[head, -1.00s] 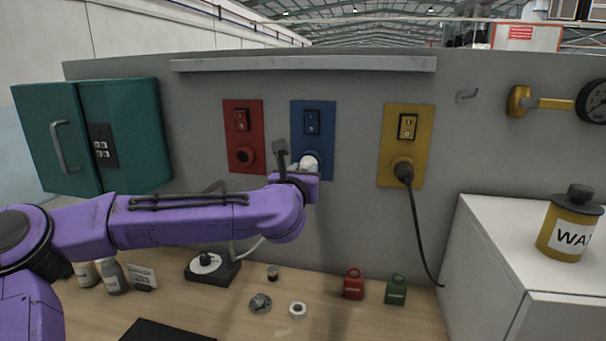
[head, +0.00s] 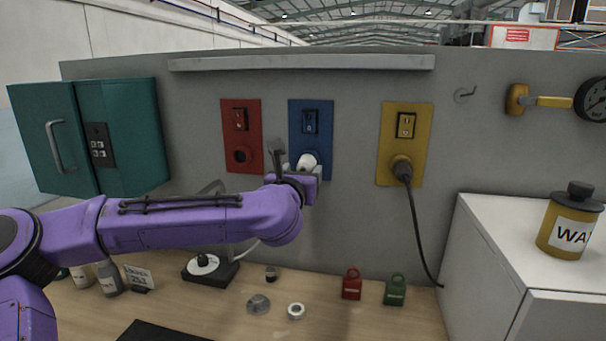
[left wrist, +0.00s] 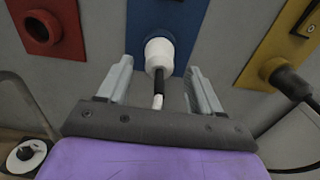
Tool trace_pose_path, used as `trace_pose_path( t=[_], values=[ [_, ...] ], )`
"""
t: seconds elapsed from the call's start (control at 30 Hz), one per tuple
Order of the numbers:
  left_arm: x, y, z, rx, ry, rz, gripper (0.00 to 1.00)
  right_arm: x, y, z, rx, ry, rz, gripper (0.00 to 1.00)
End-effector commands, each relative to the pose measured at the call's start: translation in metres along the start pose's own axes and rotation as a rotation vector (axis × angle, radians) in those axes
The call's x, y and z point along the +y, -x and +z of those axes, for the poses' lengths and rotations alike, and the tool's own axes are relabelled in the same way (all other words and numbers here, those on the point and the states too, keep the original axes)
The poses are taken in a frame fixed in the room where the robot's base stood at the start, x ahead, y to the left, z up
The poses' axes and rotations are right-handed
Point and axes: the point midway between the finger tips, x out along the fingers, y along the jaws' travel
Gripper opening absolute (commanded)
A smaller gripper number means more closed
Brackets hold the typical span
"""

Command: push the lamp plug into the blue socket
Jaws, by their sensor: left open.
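The blue socket panel (head: 311,118) is on the grey wall between a red panel and a yellow panel. The white lamp plug (head: 306,162) sits at the socket on its lower part; in the left wrist view the plug (left wrist: 159,54) covers the socket opening, so how deep it sits cannot be told. A cord with black and white parts (left wrist: 160,84) runs back from it. My left gripper (head: 302,168) is open, its two fingers (left wrist: 154,82) on either side of the cord behind the plug, with gaps visible. My right gripper is not in view.
The red panel (head: 241,120) has an empty socket. A black plug (head: 403,171) is in the yellow panel (head: 391,122), its cable hanging down. The lamp base (head: 210,267), red padlock (head: 351,284) and green padlock (head: 395,291) are on the bench below. A teal cabinet (head: 135,135) is at left.

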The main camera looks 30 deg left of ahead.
Motion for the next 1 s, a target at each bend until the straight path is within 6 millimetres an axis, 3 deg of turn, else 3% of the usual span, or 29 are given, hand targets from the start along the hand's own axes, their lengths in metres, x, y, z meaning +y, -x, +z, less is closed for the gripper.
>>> trace_pose_path(
  t=[0.03, 0.2, 0.4, 1.0],
  values=[
    [0.0, 0.013, -0.005, -0.004, 0.003, -0.002, 0.65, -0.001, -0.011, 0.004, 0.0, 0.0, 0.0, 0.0],
    [0.0, 0.053, -0.004, -0.004, 0.002, -0.002, 0.65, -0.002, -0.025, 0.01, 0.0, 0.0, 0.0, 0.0],
    [0.0, 0.08, -0.002, -0.002, 0.001, -0.001, 0.65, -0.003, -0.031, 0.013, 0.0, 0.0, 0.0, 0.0],
    [0.0, 0.083, -0.001, -0.001, 0.0, 0.0, 0.65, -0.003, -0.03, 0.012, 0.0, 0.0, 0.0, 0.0]
  ],
)
